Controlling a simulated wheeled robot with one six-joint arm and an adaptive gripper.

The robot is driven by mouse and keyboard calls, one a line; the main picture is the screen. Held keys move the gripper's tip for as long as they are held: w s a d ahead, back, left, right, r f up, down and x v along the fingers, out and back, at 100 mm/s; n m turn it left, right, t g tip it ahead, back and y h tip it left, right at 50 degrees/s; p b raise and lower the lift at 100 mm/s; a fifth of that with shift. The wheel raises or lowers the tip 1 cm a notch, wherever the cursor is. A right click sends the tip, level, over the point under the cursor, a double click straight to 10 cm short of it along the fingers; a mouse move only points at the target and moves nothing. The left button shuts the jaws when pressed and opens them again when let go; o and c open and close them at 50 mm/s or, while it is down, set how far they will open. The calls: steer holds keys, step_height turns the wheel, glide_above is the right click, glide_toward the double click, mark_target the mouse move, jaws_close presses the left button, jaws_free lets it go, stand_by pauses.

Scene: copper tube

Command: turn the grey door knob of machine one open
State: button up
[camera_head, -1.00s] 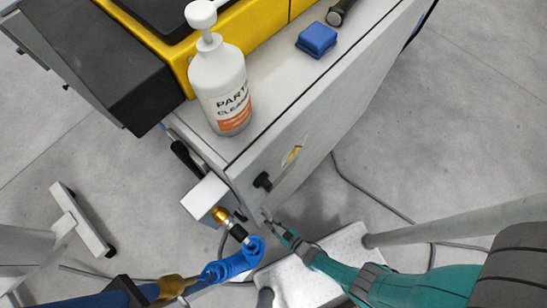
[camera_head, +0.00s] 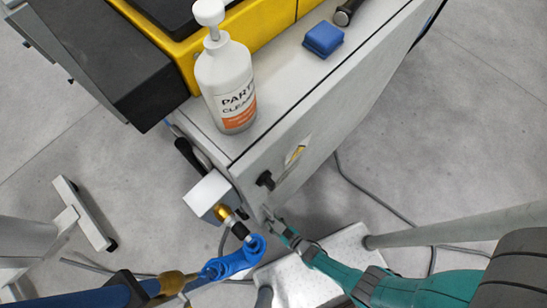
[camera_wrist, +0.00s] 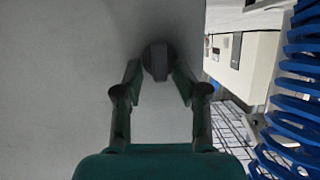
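In the wrist view a round, dark grey knob (camera_wrist: 157,61) with a raised bar sits on a plain grey panel (camera_wrist: 70,70). My gripper (camera_wrist: 158,78) is open, its two fingers spread on either side of the knob's lower part. I cannot tell whether they touch it. In the head view my gripper (camera_head: 272,216) is at the lower part of the machine's side panel (camera_head: 320,125). A black knob (camera_head: 265,180) stands out from that panel just above my gripper. I cannot tell whether it is the knob in the wrist view.
A white fixture with a brass fitting (camera_head: 223,212) and blue coiled hose (camera_head: 232,262) is left of my gripper, close by. The hose also shows at the wrist view's right edge (camera_wrist: 295,95). A cleaner bottle (camera_head: 229,85) and blue block (camera_head: 322,40) stand on the machine top.

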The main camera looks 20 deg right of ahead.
mark_target(273, 222)
steer(key=shift+w+r, duration=0.1)
steer(key=shift+r, duration=4.75)
steer(key=s+d+r+m+h, duration=0.1)
steer(key=s+d+r, duration=0.2)
steer(key=r, duration=1.1)
steer(key=s+d+r+m+t+h, duration=0.1)
steer(key=s+d+r, duration=0.3)
steer(key=r, duration=1.1)
steer(key=s+d+r+m+t+h, duration=0.1)
steer(key=s+r, duration=0.5)
steer(key=r, duration=0.8)
steer(key=d+m+h, duration=0.1)
steer(key=d+h, duration=0.1)
steer(key=d, duration=0.1)
steer(key=shift+d+r, duration=0.15)
steer(key=shift+r, duration=0.15)
steer(key=shift+s, duration=0.1)
steer(key=shift+c, duration=0.4)
